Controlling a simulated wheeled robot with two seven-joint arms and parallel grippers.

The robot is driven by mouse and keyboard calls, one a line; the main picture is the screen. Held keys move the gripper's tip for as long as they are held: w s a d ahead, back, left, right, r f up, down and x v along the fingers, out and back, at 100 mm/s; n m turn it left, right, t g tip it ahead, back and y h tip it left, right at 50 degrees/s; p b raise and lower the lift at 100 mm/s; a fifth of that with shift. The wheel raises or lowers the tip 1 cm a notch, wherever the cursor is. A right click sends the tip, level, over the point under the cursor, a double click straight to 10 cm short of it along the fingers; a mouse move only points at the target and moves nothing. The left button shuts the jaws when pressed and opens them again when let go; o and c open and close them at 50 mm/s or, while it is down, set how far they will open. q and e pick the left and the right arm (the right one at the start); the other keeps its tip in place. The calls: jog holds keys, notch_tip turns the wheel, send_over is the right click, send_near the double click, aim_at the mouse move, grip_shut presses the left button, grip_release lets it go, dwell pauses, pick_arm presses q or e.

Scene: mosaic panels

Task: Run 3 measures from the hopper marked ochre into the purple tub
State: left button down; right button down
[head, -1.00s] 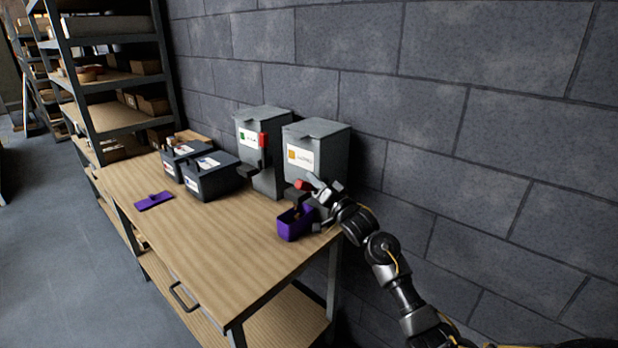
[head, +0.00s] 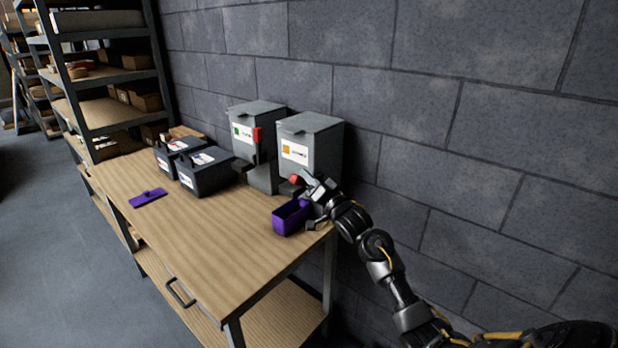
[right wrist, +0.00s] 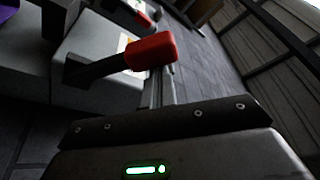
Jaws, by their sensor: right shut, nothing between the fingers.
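The ochre hopper (head: 318,140) is a grey lidded box with an orange-marked label, standing against the wall at the table's right end. Its red-tipped lever (head: 296,179) sticks out at the front, and the red knob (right wrist: 151,51) is large in the right wrist view. My right gripper (head: 310,190) is shut and empty, close to the lever; whether it touches the knob I cannot tell. The purple tub (head: 289,217) stands upright on the table below the hopper's front, beside my right gripper. Its contents are not visible. My left gripper is out of view.
A second grey hopper (head: 253,122) with a green-marked label and a raised red lever stands to the left. Two dark bins (head: 207,178) and a flat purple lid (head: 148,197) lie farther left on the wooden table (head: 205,245). The table's front middle is clear.

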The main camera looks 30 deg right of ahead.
jog(key=s+d+b, duration=0.1)
jog(key=s+d, duration=0.2)
jog(key=s, duration=0.6)
jog(key=shift+d+r, duration=0.15)
jog(key=shift+r, duration=0.1)
dwell(0.3)
